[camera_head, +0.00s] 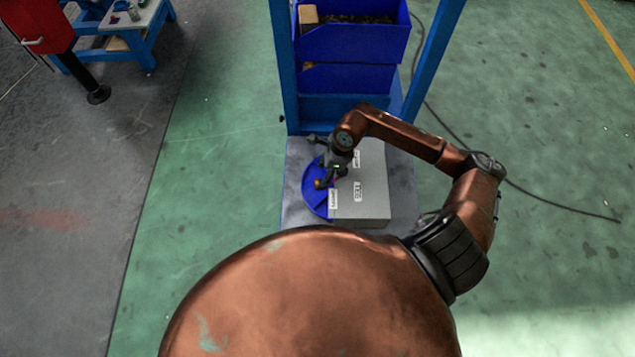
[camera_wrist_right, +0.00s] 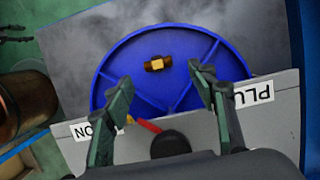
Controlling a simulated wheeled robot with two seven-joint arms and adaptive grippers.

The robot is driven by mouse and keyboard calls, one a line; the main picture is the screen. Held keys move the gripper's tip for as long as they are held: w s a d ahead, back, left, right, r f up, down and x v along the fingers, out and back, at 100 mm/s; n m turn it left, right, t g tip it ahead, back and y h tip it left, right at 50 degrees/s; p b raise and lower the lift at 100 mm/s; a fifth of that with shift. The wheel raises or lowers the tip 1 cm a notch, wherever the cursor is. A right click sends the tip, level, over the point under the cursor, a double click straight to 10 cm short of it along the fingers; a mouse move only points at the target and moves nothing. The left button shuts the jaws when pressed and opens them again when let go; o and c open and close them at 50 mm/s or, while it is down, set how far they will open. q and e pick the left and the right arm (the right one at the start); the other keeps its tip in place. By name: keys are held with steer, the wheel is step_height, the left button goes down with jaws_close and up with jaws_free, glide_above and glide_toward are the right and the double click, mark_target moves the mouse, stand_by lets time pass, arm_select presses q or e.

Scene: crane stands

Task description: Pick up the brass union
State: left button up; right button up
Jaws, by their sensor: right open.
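The brass union (camera_wrist_right: 157,63) is a small brass-coloured fitting lying in the blue round dish (camera_wrist_right: 118,62), on its bare floor between the ribs. In the head view it is a small spot (camera_head: 319,184) on the blue dish (camera_head: 311,200), partly crowded by my gripper. My right gripper (camera_wrist_right: 161,75) is open and empty, its fingers over the dish with the union beyond and between the fingertips. It also shows above the dish in the head view (camera_head: 327,177). A small dark claw shape at the wrist view's upper left looks like my left gripper (camera_wrist_right: 14,34); its jaws are unclear.
A grey box (camera_head: 363,205) with white labels stands against the dish's right side on a grey surface (camera_head: 403,190). A red and yellow piece (camera_wrist_right: 146,125) shows between the fingers. Blue bins (camera_head: 350,45) in a blue frame stand behind.

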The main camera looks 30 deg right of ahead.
mark_target(317, 183)
steer(key=p+x, duration=0.1)
steer(key=x, duration=0.3)
steer(key=shift+a+f+p, duration=0.2)
steer(key=shift+a+p, duration=0.05)
steer(key=shift+p, duration=0.1)
steer(key=shift+f, duration=0.3)
steer(key=shift+c, duration=0.3)
steer(key=c, duration=1.2)
steer(key=shift+r, duration=0.1)
